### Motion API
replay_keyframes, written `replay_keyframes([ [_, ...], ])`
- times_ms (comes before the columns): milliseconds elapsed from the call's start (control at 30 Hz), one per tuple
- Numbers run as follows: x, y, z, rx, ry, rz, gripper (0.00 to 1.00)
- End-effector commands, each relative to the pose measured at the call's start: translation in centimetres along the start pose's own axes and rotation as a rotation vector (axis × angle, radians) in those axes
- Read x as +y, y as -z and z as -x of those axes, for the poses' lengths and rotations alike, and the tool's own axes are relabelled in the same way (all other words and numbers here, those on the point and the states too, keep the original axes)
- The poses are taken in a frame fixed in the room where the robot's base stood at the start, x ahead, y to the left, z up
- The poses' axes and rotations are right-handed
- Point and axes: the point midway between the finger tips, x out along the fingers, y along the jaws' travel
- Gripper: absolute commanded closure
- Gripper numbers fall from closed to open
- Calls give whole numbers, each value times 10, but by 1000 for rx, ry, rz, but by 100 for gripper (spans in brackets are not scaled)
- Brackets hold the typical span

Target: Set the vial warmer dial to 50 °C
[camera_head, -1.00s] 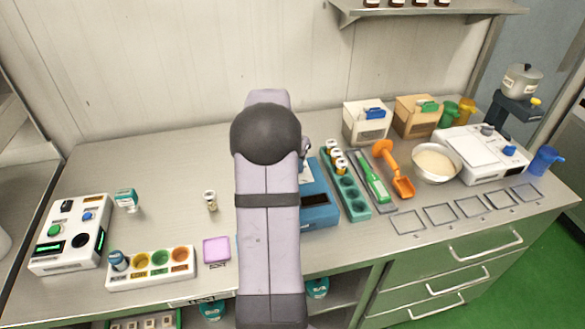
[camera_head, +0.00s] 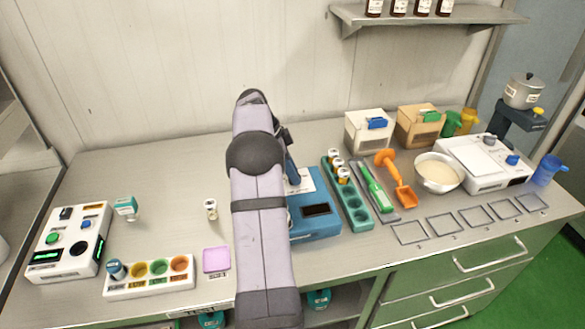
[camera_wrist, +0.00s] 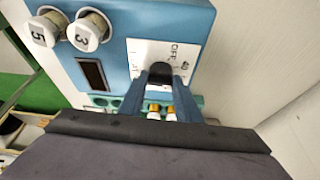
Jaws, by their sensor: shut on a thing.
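The vial warmer is a blue box with a dark display window; in the head view (camera_head: 320,227) it sits at mid-counter, partly behind my arm, and it fills the upper left of the wrist view (camera_wrist: 118,22). Its black dial (camera_wrist: 160,70) stands on a white scale plate where OFF and 40 can be read; other marks are unclear. My gripper (camera_wrist: 160,82) is shut on the dial, one finger on each side. In the head view my gripper is mostly hidden by the arm. The dial's exact pointer setting cannot be read.
White-capped vials marked 5 (camera_wrist: 45,30) and 3 (camera_wrist: 88,31) stand in the warmer. A teal rack (camera_head: 357,211) with orange-banded vials stands close on its right, then a green tool and an orange scoop (camera_head: 403,195). A small vial (camera_head: 211,209) stands left of my arm.

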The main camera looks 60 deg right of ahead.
Motion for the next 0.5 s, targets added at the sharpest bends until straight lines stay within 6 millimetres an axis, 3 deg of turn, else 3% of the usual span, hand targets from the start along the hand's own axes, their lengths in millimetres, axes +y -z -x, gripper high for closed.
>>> replay_keyframes([
  [500,-2,0,1,-2,-116,-280,92],
])
